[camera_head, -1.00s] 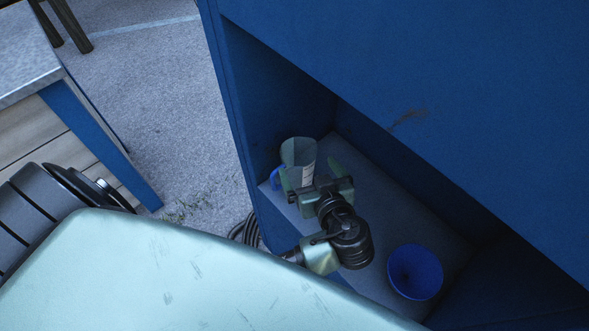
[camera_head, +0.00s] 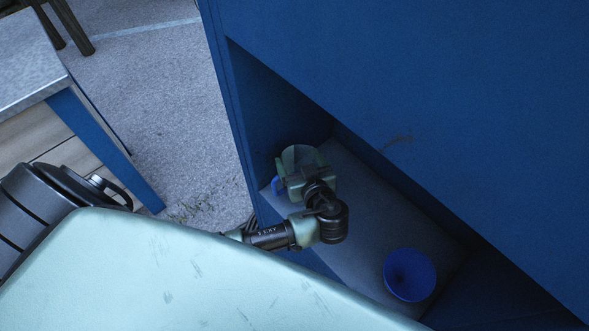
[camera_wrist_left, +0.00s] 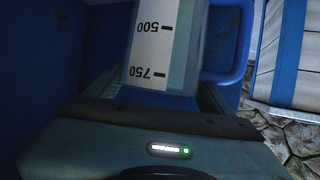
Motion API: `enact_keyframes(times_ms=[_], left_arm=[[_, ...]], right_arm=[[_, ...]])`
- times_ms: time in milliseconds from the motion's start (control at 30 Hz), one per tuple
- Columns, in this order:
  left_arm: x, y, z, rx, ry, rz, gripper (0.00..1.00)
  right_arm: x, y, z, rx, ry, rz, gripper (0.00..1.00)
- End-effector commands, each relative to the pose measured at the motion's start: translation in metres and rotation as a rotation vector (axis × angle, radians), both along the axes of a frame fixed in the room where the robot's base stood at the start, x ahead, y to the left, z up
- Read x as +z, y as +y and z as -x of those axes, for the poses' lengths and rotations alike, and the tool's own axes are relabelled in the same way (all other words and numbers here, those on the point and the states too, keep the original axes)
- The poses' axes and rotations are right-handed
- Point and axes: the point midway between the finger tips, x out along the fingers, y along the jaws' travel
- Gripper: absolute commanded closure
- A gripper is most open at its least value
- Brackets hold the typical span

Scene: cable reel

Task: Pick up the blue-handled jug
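The clear jug (camera_head: 299,154) with a blue handle (camera_head: 277,186) stands at the far left end of the blue cabinet's shelf. In the left wrist view the jug (camera_wrist_left: 165,50) shows a white scale strip marked 500 and 750, with its blue handle (camera_wrist_left: 232,50) to the right. My left gripper (camera_head: 301,166) is at the jug, its fingers spread on either side of it. I cannot tell whether the fingers touch the jug. The gripper hides the jug's lower part in the head view. My right gripper is not in view.
A blue bowl or funnel (camera_head: 410,275) sits on the same shelf (camera_head: 372,215), nearer and to the right. The cabinet's blue front panel (camera_head: 440,90) overhangs the shelf, and its side wall is close to the jug. A metal-topped table (camera_head: 30,55) stands at the left.

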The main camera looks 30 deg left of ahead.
Motion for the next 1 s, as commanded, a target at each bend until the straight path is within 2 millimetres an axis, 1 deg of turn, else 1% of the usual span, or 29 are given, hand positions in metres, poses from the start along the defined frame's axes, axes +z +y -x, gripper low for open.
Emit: enact_keyframes(times_ms=[33, 67, 100, 167, 200, 233, 467, 567, 667, 767, 867, 1000], left_arm=[[0.0, 0.0, 0.0, 0.0, 0.0, 0.0, 0.36], [0.0, 0.0, 0.0, 0.0, 0.0, 0.0, 0.44], [0.0, 0.0, 0.0, 0.0, 0.0, 0.0, 0.56], [0.0, 0.0, 0.0, 0.0, 0.0, 0.0, 0.72], [0.0, 0.0, 0.0, 0.0, 0.0, 0.0, 0.83], [0.0, 0.0, 0.0, 0.0, -0.001, -0.001, 0.85], [0.001, 0.0, 0.0, 0.0, -0.001, -0.001, 0.85], [0.005, 0.0, 0.0, 0.0, -0.001, 0.0, 0.85], [0.014, -0.001, 0.0, 0.0, -0.003, 0.001, 0.85], [0.03, 0.0, 0.0, 0.001, -0.006, 0.004, 0.85], [0.054, -0.001, 0.0, 0.0, -0.008, 0.007, 0.85], [0.096, -0.001, 0.0, 0.002, -0.009, 0.01, 0.85]], right_arm=[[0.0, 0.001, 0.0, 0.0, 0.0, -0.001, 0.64], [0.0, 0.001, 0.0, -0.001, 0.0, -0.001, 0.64], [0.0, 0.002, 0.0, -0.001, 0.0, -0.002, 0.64], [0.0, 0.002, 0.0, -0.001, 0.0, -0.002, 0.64], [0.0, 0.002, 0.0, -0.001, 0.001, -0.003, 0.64], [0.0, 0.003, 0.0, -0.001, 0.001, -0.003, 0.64], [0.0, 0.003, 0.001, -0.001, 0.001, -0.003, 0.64], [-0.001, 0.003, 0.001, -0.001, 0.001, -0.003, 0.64], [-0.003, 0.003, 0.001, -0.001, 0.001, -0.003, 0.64], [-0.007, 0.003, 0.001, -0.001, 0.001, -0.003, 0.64], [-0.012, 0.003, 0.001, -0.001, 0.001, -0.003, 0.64], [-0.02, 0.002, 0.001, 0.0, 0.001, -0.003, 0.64]])
